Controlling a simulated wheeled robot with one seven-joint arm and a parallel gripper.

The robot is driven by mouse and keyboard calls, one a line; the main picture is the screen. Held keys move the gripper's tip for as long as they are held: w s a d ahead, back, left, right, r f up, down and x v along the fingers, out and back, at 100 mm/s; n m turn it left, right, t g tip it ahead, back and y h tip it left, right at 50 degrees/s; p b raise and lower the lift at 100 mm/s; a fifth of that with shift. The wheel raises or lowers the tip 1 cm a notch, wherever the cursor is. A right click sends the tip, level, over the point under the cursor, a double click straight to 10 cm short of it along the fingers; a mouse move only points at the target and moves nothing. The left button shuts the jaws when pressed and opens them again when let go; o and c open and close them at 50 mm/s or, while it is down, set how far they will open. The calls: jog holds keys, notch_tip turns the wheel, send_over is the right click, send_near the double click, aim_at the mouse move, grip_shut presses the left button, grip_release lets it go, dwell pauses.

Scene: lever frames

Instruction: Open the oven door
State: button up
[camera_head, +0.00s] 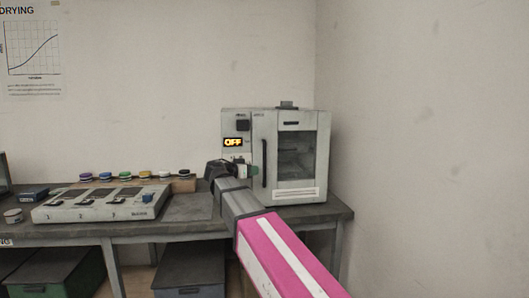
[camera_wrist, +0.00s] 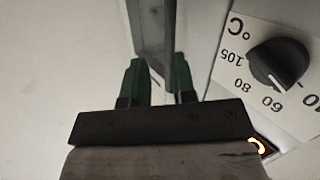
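The oven (camera_head: 243,125) is a light grey box at the right end of the bench. Its door (camera_head: 311,150) has a window and looks shut. A dark vertical handle (camera_head: 264,163) runs down the door's left side. My gripper (camera_head: 252,171) is just left of the handle, in front of the control panel. In the wrist view my gripper (camera_wrist: 160,82) has two green fingers apart. A dark upright edge (camera_wrist: 150,35) lies beyond the gap; I cannot tell if it is the handle or whether it reaches between the fingers.
The oven's display (camera_head: 233,142) reads OFF. A temperature knob (camera_wrist: 278,63) is right of the fingers in the wrist view. A control box (camera_head: 100,204) and several coloured-lid jars stand left on the bench (camera_head: 190,208). A wall (camera_head: 420,150) stands close right of the oven.

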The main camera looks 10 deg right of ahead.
notch_tip(320, 180, up, 7)
jog(key=a+m+t+h, duration=0.1)
jog(key=a+m, duration=0.1)
jog(key=a, duration=0.1)
jog(key=x, duration=1.1)
jog(key=shift+s, duration=0.2)
jog(key=shift+d, duration=0.15)
grip_shut()
